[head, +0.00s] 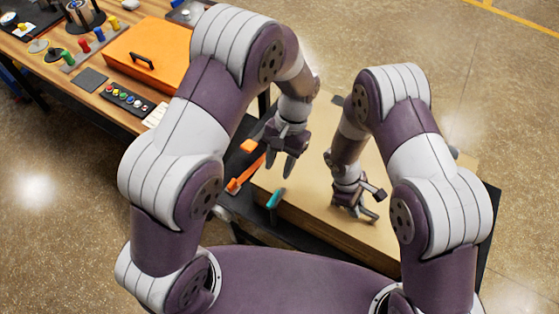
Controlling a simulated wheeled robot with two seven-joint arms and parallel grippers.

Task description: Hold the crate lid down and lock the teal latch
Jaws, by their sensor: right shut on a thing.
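The crate (325,232) has a flat tan lid (305,188) that looks closed, in the middle right of the head view. The teal latch (275,198) stands up at the lid's left front edge; whether it is locked I cannot tell. My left gripper (279,165) is above the lid's left side, behind the teal latch and apart from it, with its fingers apart and empty. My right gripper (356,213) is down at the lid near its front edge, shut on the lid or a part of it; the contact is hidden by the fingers.
An orange bar (243,177) with upright ends lies left of the crate on a dark surface. A wooden table (60,77) at upper left carries an orange case (150,62), a button strip (127,98) and colored pegs (84,46). Open floor lies right.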

